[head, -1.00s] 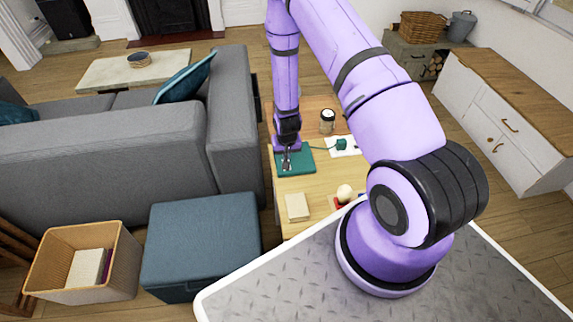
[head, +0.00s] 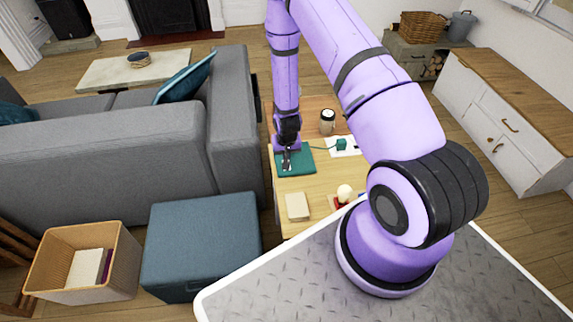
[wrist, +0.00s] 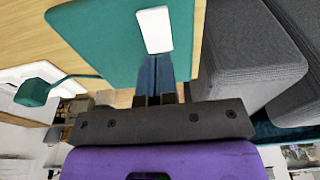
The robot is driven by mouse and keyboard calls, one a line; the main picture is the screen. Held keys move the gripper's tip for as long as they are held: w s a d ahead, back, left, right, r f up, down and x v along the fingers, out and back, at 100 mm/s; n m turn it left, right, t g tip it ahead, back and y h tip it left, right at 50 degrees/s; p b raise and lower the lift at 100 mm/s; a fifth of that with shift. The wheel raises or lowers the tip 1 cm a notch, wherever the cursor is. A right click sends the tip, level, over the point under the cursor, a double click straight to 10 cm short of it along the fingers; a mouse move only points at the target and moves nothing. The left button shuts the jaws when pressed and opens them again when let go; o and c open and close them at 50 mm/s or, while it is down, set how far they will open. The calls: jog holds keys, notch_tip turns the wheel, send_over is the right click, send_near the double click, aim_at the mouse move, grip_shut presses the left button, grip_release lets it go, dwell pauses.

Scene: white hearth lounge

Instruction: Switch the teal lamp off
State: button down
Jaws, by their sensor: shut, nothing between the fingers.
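A flat teal panel (head: 300,161) lies on the light wooden table. It also shows in the wrist view (wrist: 100,45), with a white rocker-like piece (wrist: 154,30) on its face. A teal cord runs from the panel to a small teal block (head: 341,145), seen also in the wrist view (wrist: 34,93). No teal shade or bulb shows, and I cannot tell whether the lamp is lit. My gripper (head: 286,162) points down over the panel, shut and empty. In the wrist view its fingertips (wrist: 155,58) are right beside the white piece; I cannot tell whether they touch it.
A beige block (head: 297,207) and a pale round bulb-like thing (head: 345,192) on a red base are nearer. The grey sofa (head: 233,130) and blue ottoman (head: 200,240) flank the table's left side.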

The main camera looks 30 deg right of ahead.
jog(key=shift+f, duration=1.1)
dwell(1.2)
jog(key=shift+r, duration=3.5)
